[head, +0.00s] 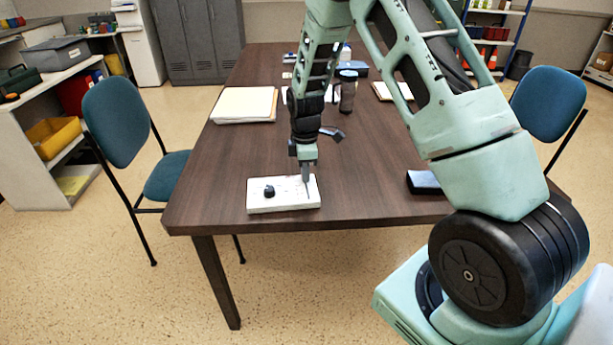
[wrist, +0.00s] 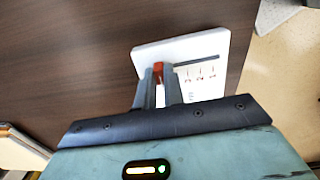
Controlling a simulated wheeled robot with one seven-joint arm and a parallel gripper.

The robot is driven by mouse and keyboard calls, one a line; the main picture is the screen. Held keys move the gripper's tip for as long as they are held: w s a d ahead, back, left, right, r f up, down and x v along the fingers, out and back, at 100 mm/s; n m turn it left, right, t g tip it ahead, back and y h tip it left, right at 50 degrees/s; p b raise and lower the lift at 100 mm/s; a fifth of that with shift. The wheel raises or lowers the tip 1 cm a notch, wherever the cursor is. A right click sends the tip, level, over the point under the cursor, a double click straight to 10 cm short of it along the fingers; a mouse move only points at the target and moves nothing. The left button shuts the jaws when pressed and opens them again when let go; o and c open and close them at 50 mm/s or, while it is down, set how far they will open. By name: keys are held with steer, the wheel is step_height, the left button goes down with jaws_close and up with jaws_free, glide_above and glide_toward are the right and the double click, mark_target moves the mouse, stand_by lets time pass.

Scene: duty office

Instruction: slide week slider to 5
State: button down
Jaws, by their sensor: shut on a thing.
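A white panel box (head: 259,207) lies on the table near its front edge. It has a black round knob (head: 269,191) on its left part. My gripper (head: 306,178) points down onto the right part of the panel and hides the slider there. In the wrist view, my gripper (wrist: 159,74) is shut on the red slider knob (wrist: 158,67), one finger on each side. A dark slot (wrist: 198,61) runs to the right from the knob, with tick marks and small red marks below it on the panel (wrist: 215,88).
The dark wooden table (head: 230,170) is clear around the panel. A black case (head: 423,182) lies to the right. A paper stack (head: 244,105) and a dark cup (head: 348,91) stand farther back. Blue chairs (head: 118,122) flank the table.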

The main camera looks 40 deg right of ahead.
steer(key=c, duration=1.5)
jaws_free()
steer(key=shift+r, duration=0.1)
step_height(320, 180, up, 17)
steer(key=shift+r, duration=0.15)
